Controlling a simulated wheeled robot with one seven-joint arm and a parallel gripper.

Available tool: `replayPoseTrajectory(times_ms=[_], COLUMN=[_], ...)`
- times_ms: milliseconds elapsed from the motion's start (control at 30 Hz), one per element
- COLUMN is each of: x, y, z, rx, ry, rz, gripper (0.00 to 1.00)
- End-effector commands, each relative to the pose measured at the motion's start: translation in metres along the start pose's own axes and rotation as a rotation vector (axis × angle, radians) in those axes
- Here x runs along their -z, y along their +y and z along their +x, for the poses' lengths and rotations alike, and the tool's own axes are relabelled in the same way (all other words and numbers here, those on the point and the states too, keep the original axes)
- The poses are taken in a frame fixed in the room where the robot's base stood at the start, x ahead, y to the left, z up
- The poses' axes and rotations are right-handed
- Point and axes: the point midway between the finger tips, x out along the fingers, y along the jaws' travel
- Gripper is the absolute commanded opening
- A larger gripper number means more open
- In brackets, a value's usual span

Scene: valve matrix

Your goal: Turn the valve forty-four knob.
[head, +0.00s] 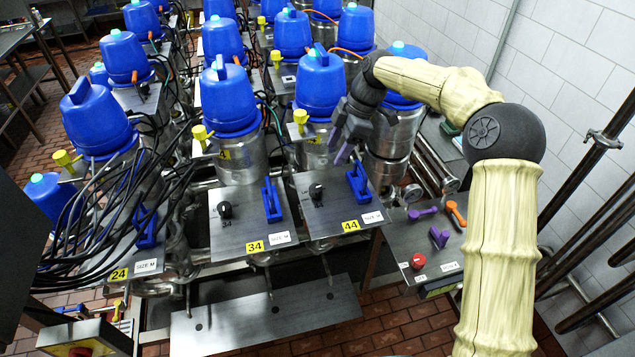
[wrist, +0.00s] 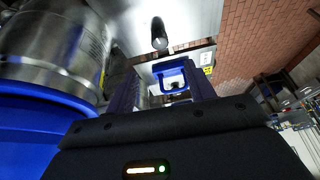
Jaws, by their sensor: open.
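The valve forty-four panel (head: 340,218) is a grey metal plate with a yellow 44 tag (head: 350,226) at its front edge. A black knob (head: 316,194) stands on its left part and an upright blue handle (head: 358,182) on its right. My gripper (head: 346,153) hangs above the back of this panel, purple fingers pointing down, apart from the knob and the handle. In the wrist view a blue handle (wrist: 173,75) shows beyond and between the two open purple fingers. A black knob (wrist: 158,35) shows above it. Nothing is held.
The valve thirty-four panel (head: 245,225) lies just left, with its own black knob and blue handle. Blue-capped steel canisters (head: 228,95) stand behind in rows. A side panel (head: 420,240) at right carries a red button and purple and orange handles. Black cables (head: 95,230) crowd the left.

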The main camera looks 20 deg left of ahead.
Motion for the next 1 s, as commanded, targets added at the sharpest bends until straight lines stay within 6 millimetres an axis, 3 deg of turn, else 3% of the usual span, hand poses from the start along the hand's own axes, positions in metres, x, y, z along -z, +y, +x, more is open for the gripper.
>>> replayPoseTrajectory(times_ms=[633, 800, 1000], x=[0.002, 0.001, 0.000], y=[-0.001, 0.000, 0.000], z=[0.111, 0.127, 0.130], rx=[0.004, 0.000, -0.001], ry=[0.000, 0.000, -0.001], rz=[-0.001, 0.000, 0.000], gripper=[0.54, 0.54, 0.54])
